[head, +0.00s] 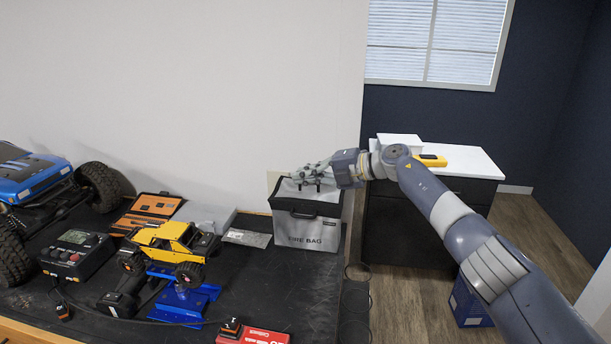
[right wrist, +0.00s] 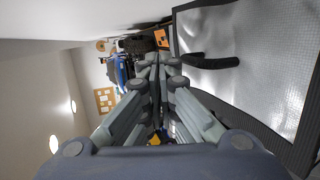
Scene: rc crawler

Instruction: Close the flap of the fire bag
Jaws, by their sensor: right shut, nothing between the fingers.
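The fire bag (head: 314,234) is a silver-grey box with dark edging and "FIRE BAG" on its front, standing upright at the right end of the black bench. Its flap (head: 325,196), pale with a dark border, appears to lie across the top; whether it is fully down I cannot tell. My right gripper (head: 297,178) is shut and empty, just above the flap and pointing left. It hides part of the flap's back. The right wrist view shows the shut fingers (right wrist: 157,62) beside the silver, black-edged flap (right wrist: 255,78) and a black handle (right wrist: 208,61). My left gripper is out of view.
Left of the bag are a yellow crawler (head: 163,242) on a blue stand (head: 186,302), a charger (head: 75,254), an orange tool case (head: 148,211) and a blue truck (head: 35,178). A red box (head: 252,336) lies at the front. A wall stands close behind the bag.

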